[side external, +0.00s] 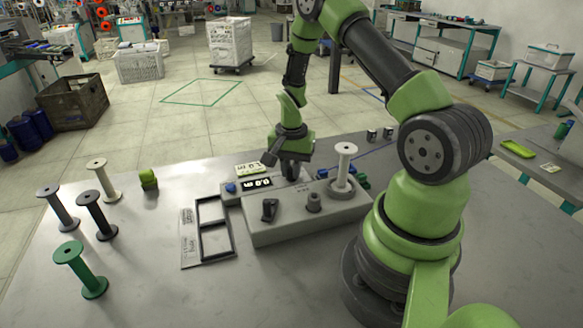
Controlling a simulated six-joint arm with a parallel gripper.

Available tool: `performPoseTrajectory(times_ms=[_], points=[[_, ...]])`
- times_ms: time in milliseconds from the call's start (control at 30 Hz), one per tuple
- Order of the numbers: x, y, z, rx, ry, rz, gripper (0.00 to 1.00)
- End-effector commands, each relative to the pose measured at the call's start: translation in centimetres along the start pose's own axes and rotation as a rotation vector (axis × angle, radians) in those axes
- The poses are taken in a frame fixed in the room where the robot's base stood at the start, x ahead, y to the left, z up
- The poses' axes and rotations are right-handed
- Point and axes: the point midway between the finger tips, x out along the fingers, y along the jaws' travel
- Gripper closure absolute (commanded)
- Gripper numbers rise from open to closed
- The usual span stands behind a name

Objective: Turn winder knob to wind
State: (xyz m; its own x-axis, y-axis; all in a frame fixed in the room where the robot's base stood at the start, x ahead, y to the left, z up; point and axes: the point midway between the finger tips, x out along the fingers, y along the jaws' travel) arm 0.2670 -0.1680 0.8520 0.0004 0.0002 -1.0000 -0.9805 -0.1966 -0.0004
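The winder (310,226) is a grey box on the table with a small black display (257,183) that seems to read 0.0 m. A black lever-like knob (269,210) stands at the left of its top, with a grey round knob (314,202) to its right. A white bobbin (343,168) stands upright at the winder's right end. My gripper (290,174) points down over the far side of the winder, behind the display and apart from the black knob. Its fingertips are small and partly hidden, so its opening and anything between the fingers are unclear.
Grey (58,208), cream (103,180), dark (97,216) and green (81,270) bobbins stand at the left. A black-framed tray (203,264) lies left of the winder. A yellow-green item (148,179) sits behind it.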

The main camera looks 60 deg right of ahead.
Motion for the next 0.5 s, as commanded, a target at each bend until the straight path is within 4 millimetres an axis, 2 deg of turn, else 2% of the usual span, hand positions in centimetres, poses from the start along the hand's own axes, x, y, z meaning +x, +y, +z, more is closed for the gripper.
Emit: performPoseTrajectory(times_ms=[67, 233, 500], points=[[-0.02, 0.0, 0.0, 0.0, 0.0, 0.0, 1.0], [-0.03, 0.0, 0.0, 0.015, 0.0, 0.0, 1.0], [-0.04, 0.0, -0.01, 0.203, 0.0, 0.0, 1.0]])
